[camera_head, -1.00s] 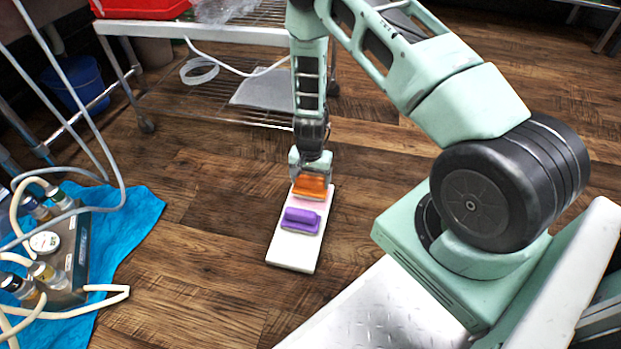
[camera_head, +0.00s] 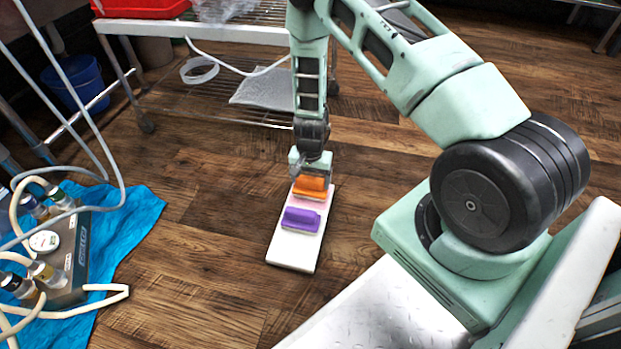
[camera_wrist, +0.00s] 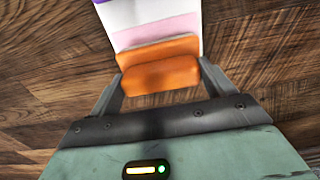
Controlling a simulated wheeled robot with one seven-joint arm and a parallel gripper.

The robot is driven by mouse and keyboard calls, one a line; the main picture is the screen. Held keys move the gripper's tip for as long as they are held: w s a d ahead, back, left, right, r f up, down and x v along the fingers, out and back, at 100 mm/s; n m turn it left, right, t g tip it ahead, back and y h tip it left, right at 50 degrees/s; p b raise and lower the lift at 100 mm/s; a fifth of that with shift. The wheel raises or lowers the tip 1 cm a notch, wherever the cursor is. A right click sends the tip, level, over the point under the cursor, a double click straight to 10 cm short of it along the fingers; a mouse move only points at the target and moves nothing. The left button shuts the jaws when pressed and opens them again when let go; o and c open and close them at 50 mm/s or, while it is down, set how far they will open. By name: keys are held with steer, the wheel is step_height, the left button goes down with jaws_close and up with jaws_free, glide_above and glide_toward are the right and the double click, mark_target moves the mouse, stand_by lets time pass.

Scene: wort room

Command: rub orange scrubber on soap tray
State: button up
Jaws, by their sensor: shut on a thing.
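The orange scrubber (camera_head: 311,186) is between the fingers of my gripper (camera_head: 311,178), which is shut on it. In the wrist view the orange scrubber (camera_wrist: 160,75) sits between both fingertips of my gripper (camera_wrist: 160,84). The scrubber is over the far end of the white soap tray (camera_head: 291,256), by a pink patch (camera_head: 307,203) on it. Whether it touches the tray surface cannot be told for sure. A purple scrubber (camera_head: 301,219) lies on the tray nearer to me. The tray lies on the wooden floor.
A wire rack cart (camera_head: 215,102) stands behind, with a red bin (camera_head: 140,8) on top. At the left a blue cloth (camera_head: 135,225) bears a grey device (camera_head: 75,255) with hoses and bottles. Wooden floor is clear around the tray.

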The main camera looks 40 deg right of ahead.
mark_target(310, 179)
steer(key=shift+f, duration=0.45)
stand_by(1.6)
step_height(310, 179, up, 7)
steer(key=p, duration=0.7)
steer(key=shift+r, duration=0.1)
stand_by(0.3)
